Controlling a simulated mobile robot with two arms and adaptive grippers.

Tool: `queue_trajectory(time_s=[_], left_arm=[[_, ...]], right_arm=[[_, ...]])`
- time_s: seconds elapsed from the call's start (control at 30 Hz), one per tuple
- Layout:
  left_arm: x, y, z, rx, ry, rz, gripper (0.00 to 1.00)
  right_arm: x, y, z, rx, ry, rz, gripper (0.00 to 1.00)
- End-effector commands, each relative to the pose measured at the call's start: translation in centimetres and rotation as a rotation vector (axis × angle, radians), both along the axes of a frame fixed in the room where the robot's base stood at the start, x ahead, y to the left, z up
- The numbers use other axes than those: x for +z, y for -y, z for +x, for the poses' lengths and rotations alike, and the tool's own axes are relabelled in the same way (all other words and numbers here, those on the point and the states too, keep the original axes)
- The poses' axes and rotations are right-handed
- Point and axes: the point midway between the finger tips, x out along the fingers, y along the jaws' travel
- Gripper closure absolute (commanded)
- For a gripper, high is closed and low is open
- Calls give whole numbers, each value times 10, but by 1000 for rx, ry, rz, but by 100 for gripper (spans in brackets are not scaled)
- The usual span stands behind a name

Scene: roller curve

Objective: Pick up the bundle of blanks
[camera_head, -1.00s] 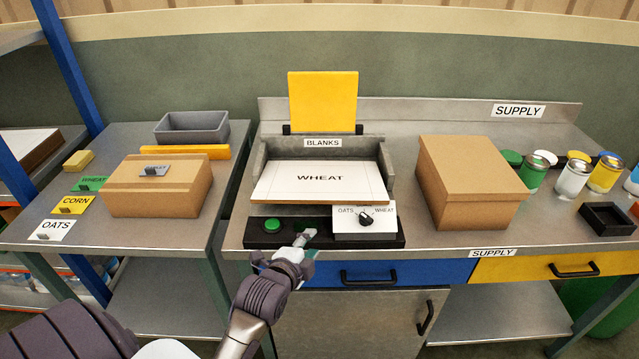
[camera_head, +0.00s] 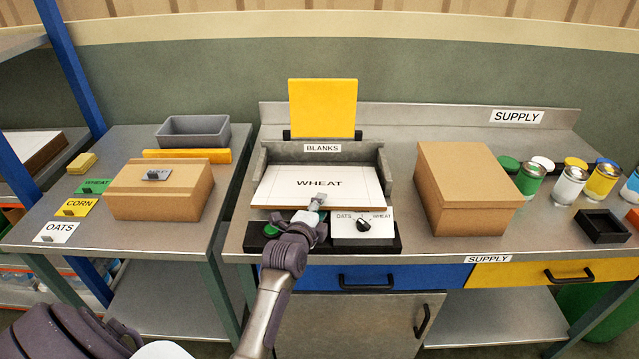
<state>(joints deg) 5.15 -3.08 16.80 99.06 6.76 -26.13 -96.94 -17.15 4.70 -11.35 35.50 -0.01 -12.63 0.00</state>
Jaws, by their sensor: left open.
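The bundle of blanks (camera_head: 318,184) is a flat white stack with a brown lower edge, marked WHEAT. It lies in a grey tray (camera_head: 376,160) labelled BLANKS on the steel bench. My left gripper (camera_head: 315,205) is open at the front edge of the bundle, right of its middle line or close to it. I cannot tell whether the fingers touch the stack or are around its edge. The fingers are small in view and partly hidden by the gripper's own body. My right gripper is not in view.
A black control panel (camera_head: 388,245) with a green button (camera_head: 270,230) and an OATS/WHEAT knob (camera_head: 362,225) lies in front of the tray. A cardboard box (camera_head: 465,190) stands to the right. A yellow board (camera_head: 322,108) stands behind. Another box (camera_head: 160,190) sits on the left table.

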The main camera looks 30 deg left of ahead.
Motion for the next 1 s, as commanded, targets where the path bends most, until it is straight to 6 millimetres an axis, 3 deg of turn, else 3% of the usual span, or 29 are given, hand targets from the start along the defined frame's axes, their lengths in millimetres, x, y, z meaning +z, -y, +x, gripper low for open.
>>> queue_trajectory(time_s=[0.2, 0.47, 0.73, 1.0], left_arm=[[-4, -3, 26, 0, -1, 1, 58], [-6, -4, 29, 1, -1, 2, 58], [-6, -4, 29, 0, 0, 1, 100], [-6, -4, 29, 1, 0, 2, 100]], right_arm=[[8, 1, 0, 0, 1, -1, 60], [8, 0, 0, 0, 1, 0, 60], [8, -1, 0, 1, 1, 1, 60], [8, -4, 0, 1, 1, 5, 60]])
